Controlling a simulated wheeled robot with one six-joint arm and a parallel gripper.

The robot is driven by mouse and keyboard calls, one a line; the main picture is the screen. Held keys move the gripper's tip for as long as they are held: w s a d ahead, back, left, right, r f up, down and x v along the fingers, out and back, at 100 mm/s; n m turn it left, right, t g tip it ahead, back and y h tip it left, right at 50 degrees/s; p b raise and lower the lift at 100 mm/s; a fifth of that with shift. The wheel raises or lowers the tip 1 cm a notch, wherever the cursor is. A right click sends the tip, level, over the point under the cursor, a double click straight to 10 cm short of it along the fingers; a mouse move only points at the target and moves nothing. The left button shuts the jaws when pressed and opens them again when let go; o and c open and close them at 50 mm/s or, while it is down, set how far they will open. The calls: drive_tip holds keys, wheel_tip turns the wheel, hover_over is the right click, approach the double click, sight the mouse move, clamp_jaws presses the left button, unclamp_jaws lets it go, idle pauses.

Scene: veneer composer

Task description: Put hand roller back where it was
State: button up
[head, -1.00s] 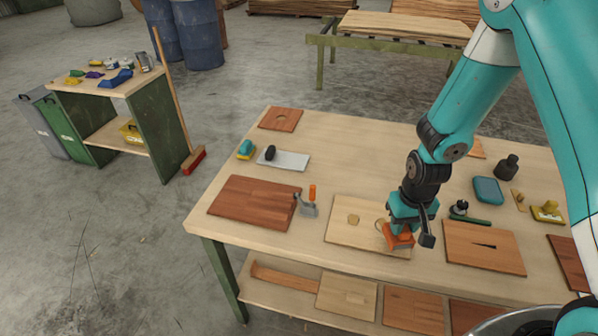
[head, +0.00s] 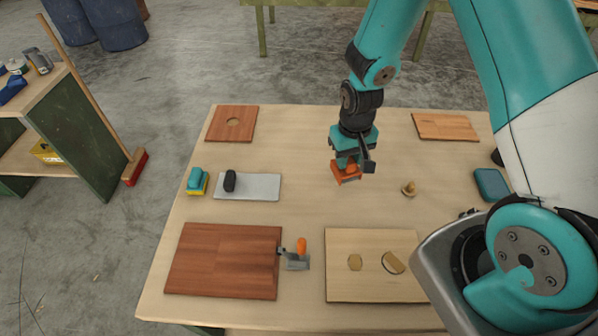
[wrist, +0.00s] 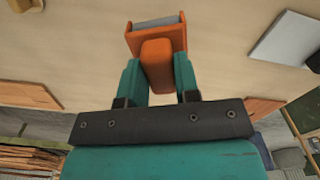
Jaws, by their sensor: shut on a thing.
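My gripper (head: 347,161) is shut on the hand roller (head: 346,175), over the middle of the table in the head view. The roller has an orange body and handle. In the wrist view, the two teal fingers of my gripper (wrist: 158,75) clasp the orange handle of the hand roller (wrist: 157,48), and a grey part shows at its far end. I cannot tell whether the roller touches the table (head: 300,125).
A pale board (head: 372,285) with two rounded spots lies at the front. A grey tool with an orange handle (head: 297,262) stands beside a red-brown board (head: 222,262). A grey plate (head: 260,187) and a small knobbed piece (head: 409,190) flank the clear middle.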

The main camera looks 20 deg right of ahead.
drive_tip(key=w+a+r+m+b, duration=0.35)
drive_tip(key=a+r+b, duration=0.4)
drive_tip(key=r, duration=0.75)
drive_tip(key=shift+m, duration=0.35)
drive_tip(key=f+p, duration=0.1)
drive_tip(key=f, duration=0.5)
drive_tip(key=a+f+p, duration=0.1)
drive_tip(key=f, duration=0.5)
drive_tip(key=s+a+f+p, duration=0.1)
drive_tip(key=f, duration=0.6)
drive_tip(key=shift+f, duration=0.1)
drive_tip(key=shift+d+f, duration=0.1)
drive_tip(key=shift+f, duration=0.05)
drive_tip(key=o, duration=1)
